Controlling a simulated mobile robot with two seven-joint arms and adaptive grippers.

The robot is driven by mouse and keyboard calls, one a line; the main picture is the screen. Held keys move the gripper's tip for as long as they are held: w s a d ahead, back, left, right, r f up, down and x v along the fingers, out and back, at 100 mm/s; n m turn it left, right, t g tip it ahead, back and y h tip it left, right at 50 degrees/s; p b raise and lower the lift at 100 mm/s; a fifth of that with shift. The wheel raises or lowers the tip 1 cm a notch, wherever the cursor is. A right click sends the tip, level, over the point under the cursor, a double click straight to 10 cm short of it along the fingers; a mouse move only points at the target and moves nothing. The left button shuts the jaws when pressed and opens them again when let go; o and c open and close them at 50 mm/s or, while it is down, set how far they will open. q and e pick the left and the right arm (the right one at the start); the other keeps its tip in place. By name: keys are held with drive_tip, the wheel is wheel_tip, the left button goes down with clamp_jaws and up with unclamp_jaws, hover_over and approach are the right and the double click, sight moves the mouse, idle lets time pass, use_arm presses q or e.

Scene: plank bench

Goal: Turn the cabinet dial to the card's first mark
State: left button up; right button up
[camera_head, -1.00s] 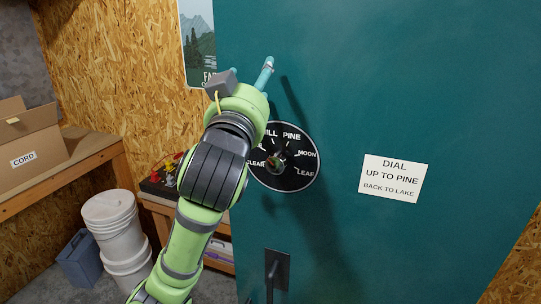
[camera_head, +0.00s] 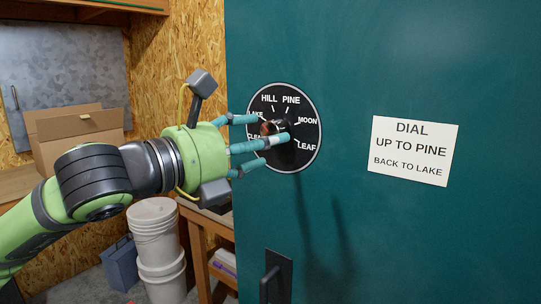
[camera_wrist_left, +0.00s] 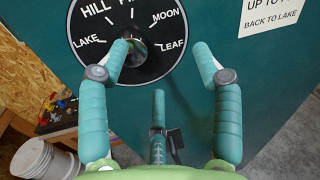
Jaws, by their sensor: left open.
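The dial is a black round plate (camera_head: 298,157) with white marks on the teal cabinet door (camera_head: 350,60). HILL, PINE, MOON and LEAF read clearly; LAKE and CLEAR are partly covered by my fingers. Its knob (camera_wrist_left: 137,50) is at the plate's middle, partly hidden; I cannot tell which mark it points to. The white card (camera_head: 413,151) right of the dial reads "DIAL UP TO PINE, BACK TO LAKE". My left gripper (camera_head: 268,142) is open in front of the dial's left half, its fingers toward the knob. In the left wrist view one fingertip overlaps the knob; contact is unclear.
A dark door handle (camera_head: 275,276) sits below the dial. To the left are a cardboard box (camera_head: 78,140) on a shelf, white buckets (camera_head: 156,235), a blue box (camera_head: 120,262) and a wooden bench (camera_head: 205,245). The door right of the dial is clear apart from the card.

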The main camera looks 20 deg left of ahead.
sight(269, 135)
use_arm(q)
drive_tip(key=w+p, duration=0.1)
drive_tip(key=w, duration=0.1)
drive_tip(key=w+y+p, duration=0.1)
drive_tip(key=w, duration=0.1)
drive_tip(key=w+n+y+p, duration=0.1)
drive_tip(key=w+p, duration=0.1)
drive_tip(key=shift+w+a+t, duration=0.25)
drive_tip(key=shift+a+t, duration=0.1)
drive_tip(key=shift+t, duration=0.05)
drive_tip(key=shift+w+d+f, duration=0.15)
drive_tip(key=shift+w+d, duration=0.05)
drive_tip(key=shift+w, duration=0.15)
drive_tip(key=shift+f, duration=0.15)
drive_tip(key=c, duration=1.1)
